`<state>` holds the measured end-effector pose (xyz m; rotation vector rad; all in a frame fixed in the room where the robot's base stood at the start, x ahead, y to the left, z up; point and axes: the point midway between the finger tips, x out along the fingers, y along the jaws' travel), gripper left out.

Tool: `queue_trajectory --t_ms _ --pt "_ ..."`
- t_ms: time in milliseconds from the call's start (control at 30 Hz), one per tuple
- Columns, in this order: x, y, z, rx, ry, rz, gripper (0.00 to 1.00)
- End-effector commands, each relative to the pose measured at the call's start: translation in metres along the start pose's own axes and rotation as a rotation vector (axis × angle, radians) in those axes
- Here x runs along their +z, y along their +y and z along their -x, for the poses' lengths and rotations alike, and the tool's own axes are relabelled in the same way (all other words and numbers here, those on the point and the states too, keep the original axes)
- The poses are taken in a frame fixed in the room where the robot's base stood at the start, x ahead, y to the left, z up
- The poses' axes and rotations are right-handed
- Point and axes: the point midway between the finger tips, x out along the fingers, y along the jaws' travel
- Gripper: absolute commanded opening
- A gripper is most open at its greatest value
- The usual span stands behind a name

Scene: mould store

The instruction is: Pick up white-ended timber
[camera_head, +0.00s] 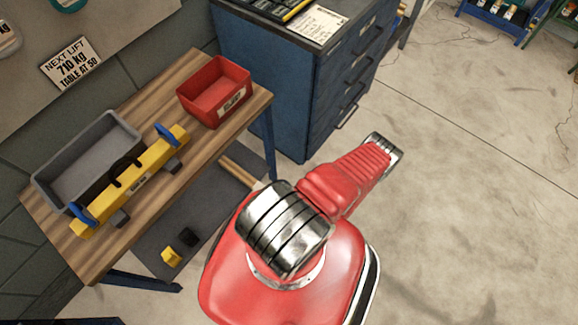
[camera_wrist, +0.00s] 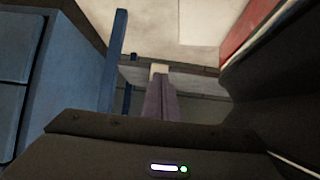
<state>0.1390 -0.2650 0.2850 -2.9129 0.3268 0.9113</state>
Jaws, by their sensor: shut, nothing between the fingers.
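A pale timber (camera_head: 240,171) lies low beside the right end of the wooden workbench, partly hidden by the bench and by my arm. I cannot make out a white end on it in the head view. In the wrist view my gripper (camera_wrist: 159,78) has its two fingers together, pointing away from the dark housing. A small pale patch shows just past the fingertips; I cannot tell whether it is the timber's end. The gripper holds nothing. In the head view my gripper is hidden behind my red arm.
The wooden bench (camera_head: 205,75) carries a grey bin (camera_head: 60,165), a yellow beam (camera_head: 135,183) with blue ends and a red bin (camera_head: 213,92). A blue drawer cabinet (camera_head: 290,90) stands close on its right. A dark mat (camera_head: 150,237) lies below. Open floor spreads right.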

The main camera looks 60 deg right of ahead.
Motion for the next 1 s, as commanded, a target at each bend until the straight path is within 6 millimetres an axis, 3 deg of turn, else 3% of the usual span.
queue_trajectory --t_ms 433,767,1000 --pt "0.003 0.000 0.005 0.001 0.000 0.000 0.00" --pt "0.001 -0.003 0.002 -0.013 0.000 0.010 0.23" --pt "-0.018 -0.010 -0.017 -0.101 -0.002 0.096 0.39"
